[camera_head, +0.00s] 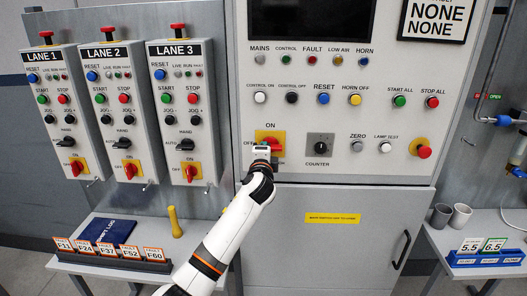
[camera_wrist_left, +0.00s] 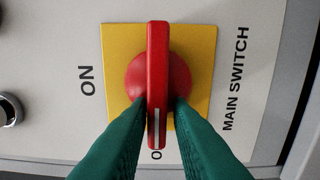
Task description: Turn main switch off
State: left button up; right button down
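The main switch is a red rotary handle (camera_wrist_left: 158,60) on a yellow plate (camera_wrist_left: 116,45) on the grey panel. In the head view the plate (camera_head: 264,132) has ON above and OFF at its left, partly covered by my gripper. In the wrist view the handle's white mark points down to a partly hidden label starting with O, and ON lies to the left. The handle lies sideways in the head view. My left gripper (camera_head: 262,151) is at the switch; its green fingers (camera_wrist_left: 160,104) close in on both sides of the handle's marked end. My right gripper is out of view.
A black counter knob (camera_head: 320,145) sits right of the switch, and a red emergency button (camera_head: 424,152) farther right. Three lane boxes with red knobs (camera_head: 191,172) stand at left. A grey cabinet door (camera_head: 335,240) is below. A yellow-handled item (camera_head: 175,222) stands on the left shelf.

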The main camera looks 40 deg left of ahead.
pick_arm(q)
jog(key=shift+o, duration=1.2)
jog(key=shift+s, duration=0.1)
jog(key=b+v, duration=0.2)
jog(key=v, duration=1)
jog(key=shift+b, duration=0.3)
